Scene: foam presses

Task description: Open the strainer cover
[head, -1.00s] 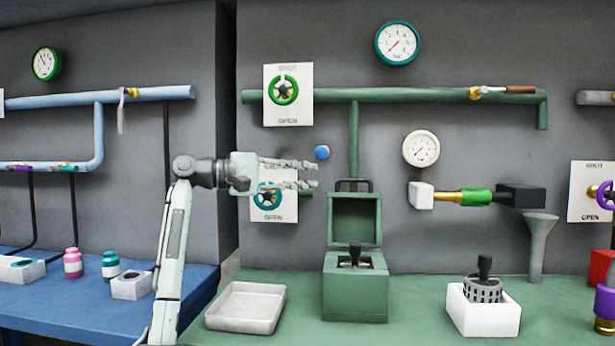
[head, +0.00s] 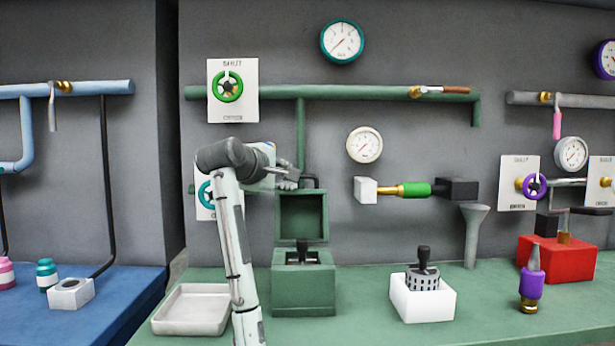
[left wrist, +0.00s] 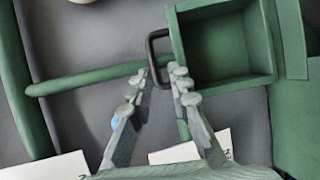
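The strainer is a green box (head: 303,293) on the green bench, with a dark knobbed piece (head: 303,252) standing in it. Its cover (head: 302,216) stands upright at the back, hollow side facing me, with a black handle (head: 309,181) on its top edge. My left gripper (head: 290,178) is at the handle's left. In the left wrist view my left gripper (left wrist: 161,74) is open, and the handle (left wrist: 153,55) shows between and just beyond the fingertips. I cannot tell whether they touch it. The open cover (left wrist: 228,45) is to the right. My right gripper is not in view.
A shallow tray (head: 192,311) lies left of the box, behind my left forearm. A white container with a strainer basket (head: 423,296) stands to the right. A green pipe (head: 330,93) and dials are on the wall. Bench between box and white container is clear.

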